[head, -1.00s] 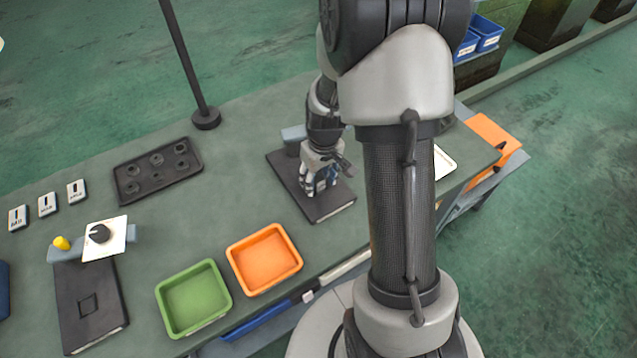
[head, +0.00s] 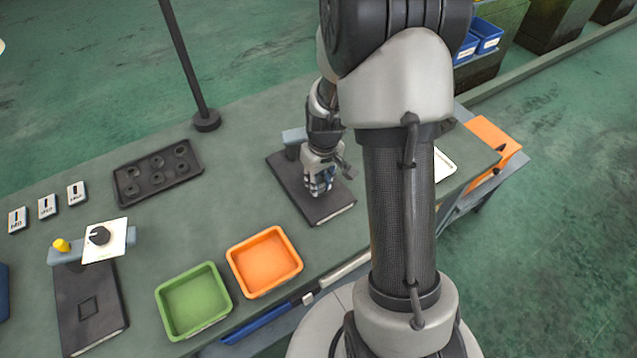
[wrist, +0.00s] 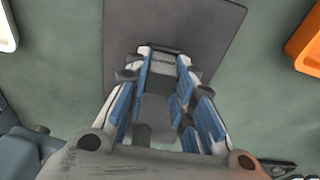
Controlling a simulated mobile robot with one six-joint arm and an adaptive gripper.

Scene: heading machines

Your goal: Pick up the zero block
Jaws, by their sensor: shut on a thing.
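My gripper (head: 320,182) is low over a dark plate (head: 333,206) on the green bench. In the wrist view my gripper (wrist: 164,66) has its blue and white fingers closed on a small grey block, the zero block (wrist: 160,82), which has a small label on its far edge too small to read. In the head view the fingers hide the block. I cannot tell whether the block still touches the plate, which also shows in the wrist view (wrist: 205,25).
An orange tray (head: 298,264) and a green tray (head: 226,298) stand at the front. A dark tray with round wells (head: 137,186) lies to the left. A grey post (head: 288,136) stands behind the plate. A pole (head: 206,120) rises at the back.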

